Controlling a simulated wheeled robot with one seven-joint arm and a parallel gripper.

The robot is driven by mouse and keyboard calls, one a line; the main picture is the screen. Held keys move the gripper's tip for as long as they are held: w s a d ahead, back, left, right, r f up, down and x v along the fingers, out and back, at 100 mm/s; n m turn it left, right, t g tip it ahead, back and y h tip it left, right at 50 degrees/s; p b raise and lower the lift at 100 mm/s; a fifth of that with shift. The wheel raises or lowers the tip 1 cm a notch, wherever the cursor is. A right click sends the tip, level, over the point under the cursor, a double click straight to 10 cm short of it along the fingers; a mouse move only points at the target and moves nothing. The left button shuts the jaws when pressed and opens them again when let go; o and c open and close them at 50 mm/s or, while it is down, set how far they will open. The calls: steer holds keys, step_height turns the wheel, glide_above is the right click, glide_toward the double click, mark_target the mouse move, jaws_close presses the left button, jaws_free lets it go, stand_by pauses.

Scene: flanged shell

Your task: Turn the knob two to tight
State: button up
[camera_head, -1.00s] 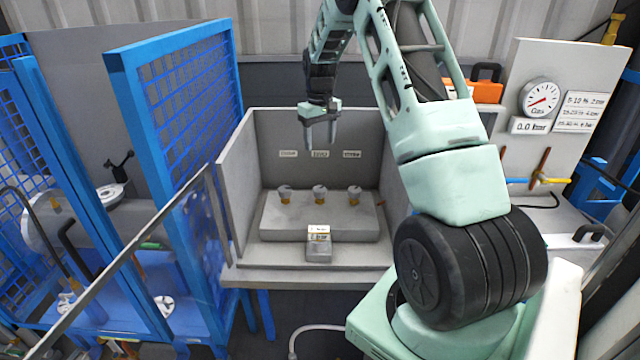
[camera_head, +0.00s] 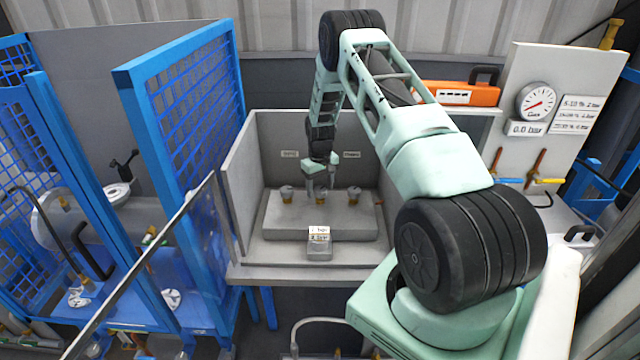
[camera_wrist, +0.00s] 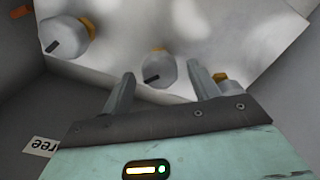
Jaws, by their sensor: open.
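Three grey knobs with brass-coloured collars stand in a row on a grey block in an open-fronted box.
The box's left wall (camera_head: 237,190) rises beside the block. A small labelled block (camera_head: 319,245) sits in front. A gauge (camera_head: 536,101) is on a panel at the right.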

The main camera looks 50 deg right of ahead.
steer(key=c, duration=1)
steer(key=shift+o, duration=0.2)
steer(key=shift+f+m+b, duration=0.15)
steer(key=shift+m+b, duration=0.25)
steer(key=shift+b, duration=0.1)
steer(key=shift+f+m+b, duration=0.1)
steer(key=shift+m+b, duration=0.4)
steer(key=shift+b, duration=0.15)
steer(key=m+b, duration=0.2)
steer(key=shift+m, duration=0.3)
steer(key=m+b, duration=0.1)
steer(key=m, duration=0.1)
steer(key=m+b, duration=0.2)
steer(key=m, duration=0.1)
steer(key=shift+r+m, duration=0.2)
steer(key=shift+m, duration=0.1)
